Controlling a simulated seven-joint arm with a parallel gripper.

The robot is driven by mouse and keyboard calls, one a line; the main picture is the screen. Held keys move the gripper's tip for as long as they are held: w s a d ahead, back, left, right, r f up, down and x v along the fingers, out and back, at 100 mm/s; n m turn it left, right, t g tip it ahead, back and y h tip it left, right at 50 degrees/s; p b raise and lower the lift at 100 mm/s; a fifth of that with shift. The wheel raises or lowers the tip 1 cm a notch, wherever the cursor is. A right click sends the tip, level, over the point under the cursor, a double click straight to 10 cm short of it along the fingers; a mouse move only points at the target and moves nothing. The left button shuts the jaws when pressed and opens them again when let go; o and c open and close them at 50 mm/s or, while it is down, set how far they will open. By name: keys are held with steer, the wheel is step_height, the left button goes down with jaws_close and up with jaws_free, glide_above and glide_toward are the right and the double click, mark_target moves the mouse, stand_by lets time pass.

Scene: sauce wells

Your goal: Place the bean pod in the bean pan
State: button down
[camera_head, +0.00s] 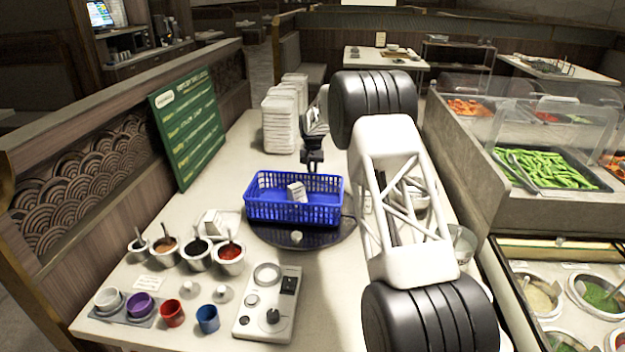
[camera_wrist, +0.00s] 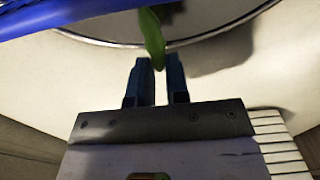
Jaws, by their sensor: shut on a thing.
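A green bean pod (camera_wrist: 152,38) sticks out between the fingertips of my gripper (camera_wrist: 158,66) in the wrist view, and the jaws are shut on it. In the head view, my gripper (camera_head: 312,160) is over the table, just behind the blue basket, and I cannot make out the pod there. The bean pan (camera_head: 599,184), full of green pods, is in the counter at the right, far from my gripper. Tongs lie in it, and a clear guard partly covers it.
The blue basket (camera_head: 290,214) holds a small white box (camera_head: 297,191) on a dark round tray (camera_head: 330,238). White stacked containers (camera_head: 278,127) and a green menu board (camera_head: 188,128) stand to the left. Sauce pots (camera_head: 197,254) and a white device (camera_head: 267,303) fill the front.

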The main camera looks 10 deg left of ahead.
steer(key=shift+f, duration=0.2)
steer(key=shift+f, duration=2.15)
steer(key=shift+f, duration=0.15)
steer(key=c, duration=1.1)
jaws_free()
step_height(320, 180, up, 12)
steer(key=shift+r, duration=0.15)
